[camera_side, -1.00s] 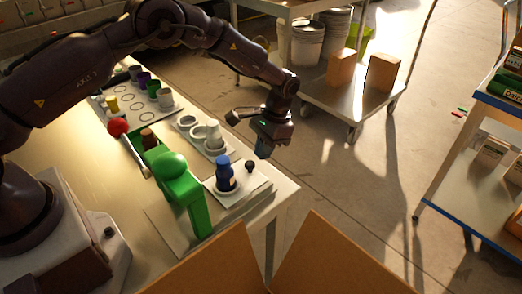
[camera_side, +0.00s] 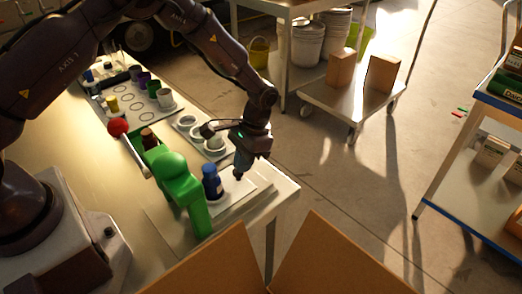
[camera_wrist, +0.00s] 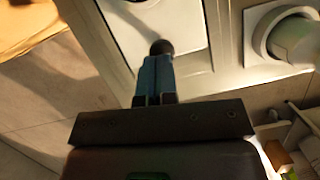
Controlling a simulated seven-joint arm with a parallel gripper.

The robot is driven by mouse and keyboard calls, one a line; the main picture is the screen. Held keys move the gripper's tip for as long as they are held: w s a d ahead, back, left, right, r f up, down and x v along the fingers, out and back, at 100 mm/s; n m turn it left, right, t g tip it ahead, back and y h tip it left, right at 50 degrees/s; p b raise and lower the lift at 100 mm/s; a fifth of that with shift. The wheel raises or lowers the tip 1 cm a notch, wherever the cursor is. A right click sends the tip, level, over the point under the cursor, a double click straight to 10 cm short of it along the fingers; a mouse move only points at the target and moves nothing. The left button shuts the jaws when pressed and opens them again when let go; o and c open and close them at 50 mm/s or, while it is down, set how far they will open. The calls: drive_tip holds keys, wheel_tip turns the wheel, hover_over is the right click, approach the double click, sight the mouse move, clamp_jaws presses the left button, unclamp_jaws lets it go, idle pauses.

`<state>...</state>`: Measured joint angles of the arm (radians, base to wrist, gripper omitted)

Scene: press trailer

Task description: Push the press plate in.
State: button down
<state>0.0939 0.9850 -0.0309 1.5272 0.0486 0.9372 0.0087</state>
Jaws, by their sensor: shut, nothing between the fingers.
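The green press (camera_side: 190,200) stands on the table, with its rounded head on top. The white press plate (camera_side: 241,199) lies to its right; it also shows in the wrist view (camera_wrist: 190,20). A blue bottle (camera_side: 211,183) stands upright on the plate, close beside the press. The plate's dark round knob (camera_wrist: 162,47) is right at my fingertips in the wrist view and appears to touch them. My gripper (camera_side: 240,172) is shut and empty, pointing down on the bottle's outer side. It also shows in the wrist view (camera_wrist: 157,62).
A red ball (camera_side: 118,127) and a brown bottle (camera_side: 148,138) are left of the press head. A tray with cups (camera_side: 188,122) stands behind my gripper. A cardboard box (camera_side: 330,260) is in front. The table's right edge is close to the plate.

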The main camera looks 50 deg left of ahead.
drive_tip(key=shift+s+f, duration=0.1)
drive_tip(key=shift+s, duration=1.4)
drive_tip(key=shift+w, duration=0.1)
drive_tip(key=w, duration=0.4)
drive_tip(key=shift+d+r, duration=0.35)
drive_tip(key=v, duration=1)
approach(228, 186)
drive_tip(key=w+f, duration=0.4)
drive_tip(key=shift+w+d+f, duration=0.15)
drive_tip(key=shift+w+d, duration=0.15)
drive_tip(key=shift+w, duration=0.1)
drive_tip(key=shift+s+a, duration=0.2)
drive_tip(key=shift+s, duration=0.85)
drive_tip(key=shift+s+a+f, duration=0.1)
drive_tip(key=shift+s+f, duration=0.05)
drive_tip(key=shift+s, duration=0.6)
